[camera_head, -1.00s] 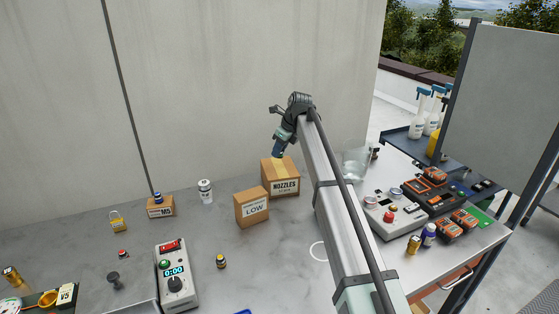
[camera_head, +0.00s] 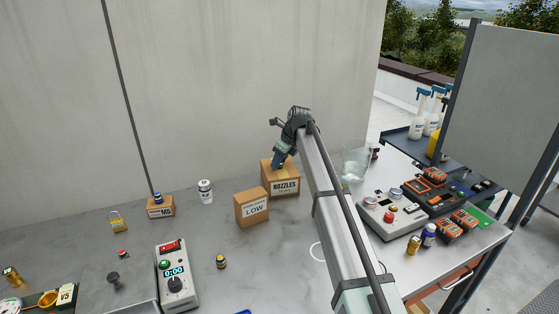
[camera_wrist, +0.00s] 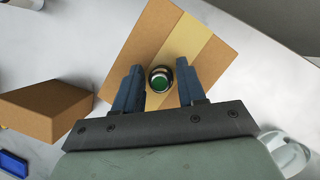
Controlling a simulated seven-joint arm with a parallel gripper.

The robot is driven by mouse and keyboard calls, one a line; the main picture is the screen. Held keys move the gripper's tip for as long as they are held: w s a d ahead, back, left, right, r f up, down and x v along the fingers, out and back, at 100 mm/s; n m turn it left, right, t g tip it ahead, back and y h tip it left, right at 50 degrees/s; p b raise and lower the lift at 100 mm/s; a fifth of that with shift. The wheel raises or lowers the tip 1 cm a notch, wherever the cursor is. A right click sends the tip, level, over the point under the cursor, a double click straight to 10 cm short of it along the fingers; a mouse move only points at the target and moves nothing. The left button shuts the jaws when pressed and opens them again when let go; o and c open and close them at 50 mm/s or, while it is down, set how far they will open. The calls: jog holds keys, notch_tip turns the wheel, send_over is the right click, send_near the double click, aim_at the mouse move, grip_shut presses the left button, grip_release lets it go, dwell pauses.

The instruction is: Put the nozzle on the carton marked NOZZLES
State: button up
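The carton marked NOZZLES (camera_head: 285,186) is a brown box with a pale tape strip, standing by the wall right of the LOW carton. My gripper (camera_head: 277,165) points down at its top. In the wrist view the carton top (camera_wrist: 207,62) lies below my gripper (camera_wrist: 161,70). A small round piece with a green centre and a metal and dark rim, seemingly the nozzle (camera_wrist: 160,79), shows between the two fingers over the tape. A narrow gap shows on each side of it, so the fingers look open. Whether it rests on the carton is unclear. The head view hides it.
The LOW carton (camera_head: 252,208) stands close at the left. A clear beaker (camera_head: 355,161) stands to the right, partly behind my arm. A white jar (camera_head: 205,192) and the M5 box (camera_head: 160,206) stand further left. A grey control box (camera_head: 175,275) is at the front.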

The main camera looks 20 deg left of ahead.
jog(key=shift+o, duration=1.1)
jog(key=shift+r, duration=0.15)
jog(key=v, duration=1.2)
